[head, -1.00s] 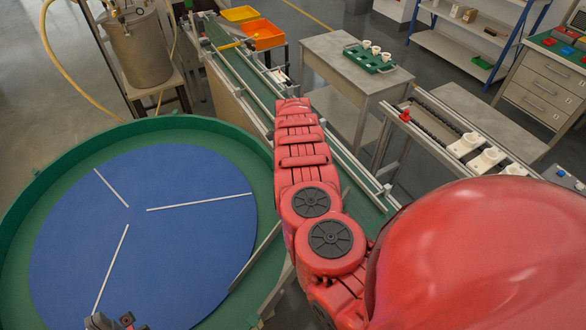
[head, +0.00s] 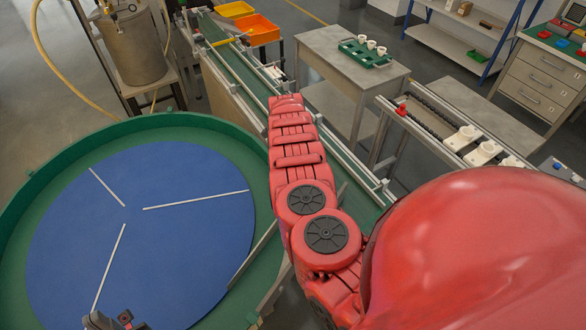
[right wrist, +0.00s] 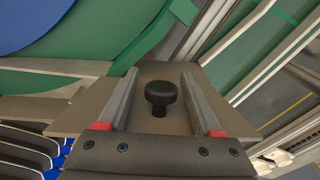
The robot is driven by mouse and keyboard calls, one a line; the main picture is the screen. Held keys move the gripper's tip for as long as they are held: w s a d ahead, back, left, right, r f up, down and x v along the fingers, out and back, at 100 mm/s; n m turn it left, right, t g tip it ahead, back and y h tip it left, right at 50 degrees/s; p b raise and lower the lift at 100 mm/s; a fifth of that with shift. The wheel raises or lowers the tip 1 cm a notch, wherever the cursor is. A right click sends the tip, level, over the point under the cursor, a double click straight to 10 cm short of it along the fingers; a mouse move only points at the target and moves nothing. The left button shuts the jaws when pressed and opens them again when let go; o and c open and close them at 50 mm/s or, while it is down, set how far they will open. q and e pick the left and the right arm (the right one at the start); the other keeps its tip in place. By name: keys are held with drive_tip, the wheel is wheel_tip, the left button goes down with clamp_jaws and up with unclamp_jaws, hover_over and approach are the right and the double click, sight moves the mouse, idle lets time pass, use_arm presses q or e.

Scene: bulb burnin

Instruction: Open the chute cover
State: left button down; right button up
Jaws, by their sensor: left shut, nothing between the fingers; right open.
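In the right wrist view, the chute cover (right wrist: 95,116) is a flat grey-brown plate with a round black knob (right wrist: 160,93) standing on it. My right gripper (right wrist: 160,76) is open, with one finger on each side of the knob. Gaps show between the knob and both fingers. The plate looks flat in place. In the head view, my red right arm hides the cover and the right gripper. My left gripper (head: 112,321) shows only partly at the bottom left edge, over the blue turntable, away from the cover.
The blue turntable (head: 170,240) has a green rim (head: 200,124). A green conveyor (head: 232,72) with metal rails runs beyond my arm. Dark slots with blue parts (right wrist: 25,150) lie left of the cover. A grey table (head: 320,48) holds a green tray (head: 350,58) of white cups.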

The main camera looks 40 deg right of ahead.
drive_tip(key=shift+r, duration=0.1)
wheel_tip(320, 180, up, 17)
drive_tip(key=a+p, duration=0.1)
drive_tip(key=p, duration=0.8)
drive_tip(key=shift+w, duration=0.4)
